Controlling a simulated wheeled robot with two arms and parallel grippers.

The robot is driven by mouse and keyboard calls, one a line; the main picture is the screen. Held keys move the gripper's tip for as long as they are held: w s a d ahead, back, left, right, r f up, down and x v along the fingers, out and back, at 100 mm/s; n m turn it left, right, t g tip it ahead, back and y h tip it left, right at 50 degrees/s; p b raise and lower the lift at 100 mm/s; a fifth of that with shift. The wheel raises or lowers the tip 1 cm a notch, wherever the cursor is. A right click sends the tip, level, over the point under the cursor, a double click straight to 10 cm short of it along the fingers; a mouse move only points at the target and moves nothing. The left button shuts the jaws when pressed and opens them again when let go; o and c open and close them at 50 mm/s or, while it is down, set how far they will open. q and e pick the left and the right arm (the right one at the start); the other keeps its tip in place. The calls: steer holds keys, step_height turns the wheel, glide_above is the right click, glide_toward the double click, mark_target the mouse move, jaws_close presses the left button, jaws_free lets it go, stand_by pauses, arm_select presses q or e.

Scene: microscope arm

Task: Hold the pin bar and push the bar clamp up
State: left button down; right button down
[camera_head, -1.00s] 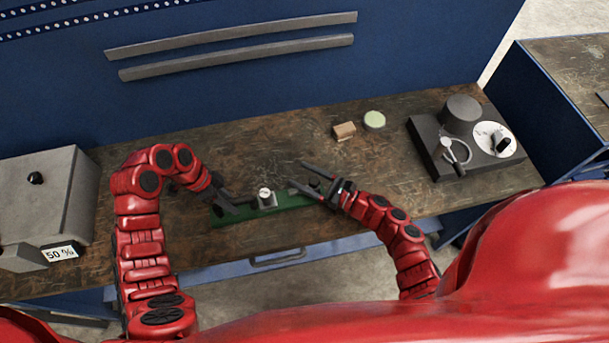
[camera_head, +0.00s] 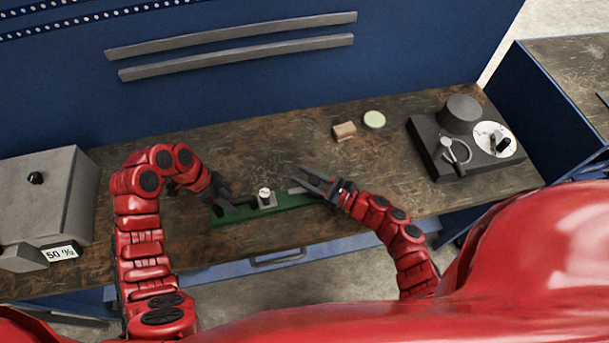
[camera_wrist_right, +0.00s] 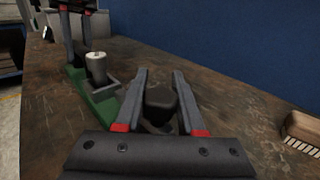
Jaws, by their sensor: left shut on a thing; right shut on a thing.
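A green base strip (camera_head: 232,216) lies on the bench, with a small grey block topped by a silver knob (camera_head: 265,194) on it; the knob also shows in the right wrist view (camera_wrist_right: 98,67). I cannot tell which part is the bar clamp. My left gripper (camera_head: 228,204) is shut on a dark part, seemingly the pin bar, at the strip's left end; the fingers hide most of it. My right gripper (camera_head: 303,178) is shut on a dark rounded piece (camera_wrist_right: 160,98) near the strip's right end, with the piece between its fingers in the wrist view.
A wooden-backed brush (camera_head: 344,130) and a pale green disc (camera_head: 375,120) lie behind to the right. A dark instrument with a white dial (camera_head: 494,138) stands at the right. A grey box (camera_head: 45,200) stands at the left. The bench (camera_head: 250,148) behind the strip is clear.

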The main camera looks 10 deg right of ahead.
mark_target(286, 191)
steer(key=shift+a, duration=0.1)
stand_by(0.7)
steer(key=a, duration=0.5)
steer(key=shift+s+a, duration=0.15)
steer(key=shift+a, duration=0.1)
steer(key=c, duration=0.5)
jaws_free()
steer(key=shift+d, duration=0.1)
steer(key=v, duration=1.2)
arm_select(q)
steer(key=c, duration=0.6)
jaws_free()
steer(key=shift+o, duration=0.2)
